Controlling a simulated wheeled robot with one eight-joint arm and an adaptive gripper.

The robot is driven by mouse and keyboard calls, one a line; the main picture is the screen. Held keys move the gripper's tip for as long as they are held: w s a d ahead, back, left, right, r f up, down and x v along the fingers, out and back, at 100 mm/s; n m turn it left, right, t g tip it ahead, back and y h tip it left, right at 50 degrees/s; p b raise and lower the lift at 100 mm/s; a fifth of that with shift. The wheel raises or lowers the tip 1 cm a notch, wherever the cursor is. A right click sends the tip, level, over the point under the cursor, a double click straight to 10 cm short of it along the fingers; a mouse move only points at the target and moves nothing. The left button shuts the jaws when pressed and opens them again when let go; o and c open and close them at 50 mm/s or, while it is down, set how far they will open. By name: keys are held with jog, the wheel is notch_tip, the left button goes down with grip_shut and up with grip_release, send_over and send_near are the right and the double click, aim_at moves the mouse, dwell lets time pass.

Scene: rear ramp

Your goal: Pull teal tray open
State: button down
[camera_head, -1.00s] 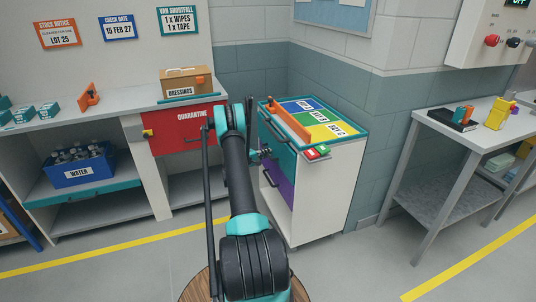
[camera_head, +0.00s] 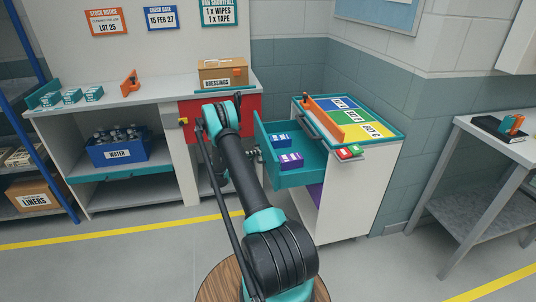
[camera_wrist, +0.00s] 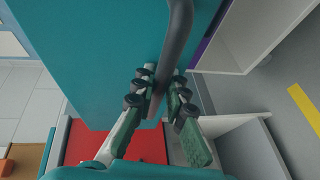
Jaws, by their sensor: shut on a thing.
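The teal tray (camera_head: 312,178) stands pulled out from the white cabinet (camera_head: 345,200), with blue boxes (camera_head: 279,140) and purple boxes (camera_head: 291,160) in it. In the wrist view its flat teal front (camera_wrist: 95,60) fills the upper left. My gripper (camera_wrist: 160,92) is shut on the dark bar handle (camera_wrist: 177,45) of that front, with a finger on either side of it. In the head view the gripper (camera_head: 252,155) is small and partly hidden by my arm at the tray's left side.
The red quarantine drawer (camera_head: 246,106) is close behind my arm, under the counter. A blue water crate (camera_head: 118,151) sits on the left shelf. A grey table (camera_head: 500,145) stands at right. Floor is clear between cabinet and table.

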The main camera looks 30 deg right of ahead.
jog(key=shift+w+a, duration=0.25)
jog(key=shift+a, duration=0.75)
jog(key=shift+w+a, duration=0.2)
jog(key=shift+a, duration=0.75)
jog(key=c, duration=1.8)
grip_release()
jog(key=v, duration=1.2)
